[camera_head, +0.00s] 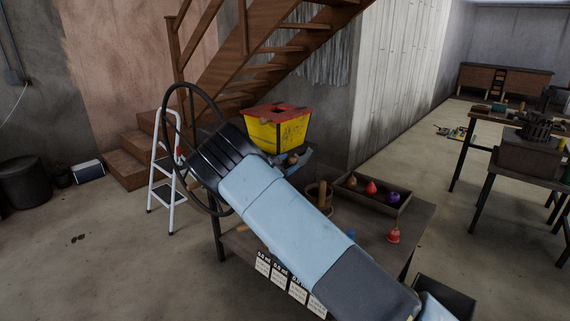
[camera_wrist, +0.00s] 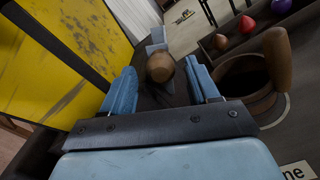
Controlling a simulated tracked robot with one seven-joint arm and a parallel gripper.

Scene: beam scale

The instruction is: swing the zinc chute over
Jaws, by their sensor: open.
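My gripper (camera_wrist: 160,72) is open, its two light blue fingers on either side of a round wooden knob (camera_wrist: 160,66). The knob is nearer the fingertips than the palm; I cannot tell whether a finger touches it. A narrow grey-blue metal piece (camera_wrist: 157,37) shows just beyond the knob and may be part of the zinc chute; most of it is hidden. In the head view, my gripper (camera_head: 294,159) is below and in front of a yellow hopper (camera_head: 284,135) with a red rim, and my arm covers much of the table.
A round vessel (camera_wrist: 246,92) with a wooden handle stands close right of the gripper. A tray (camera_head: 405,201) holds several coloured bulb-shaped pieces. A red one (camera_head: 393,236) stands outside it. The hopper's yellow wall (camera_wrist: 50,70) is close on the left. White labels (camera_head: 280,274) hang at the table front.

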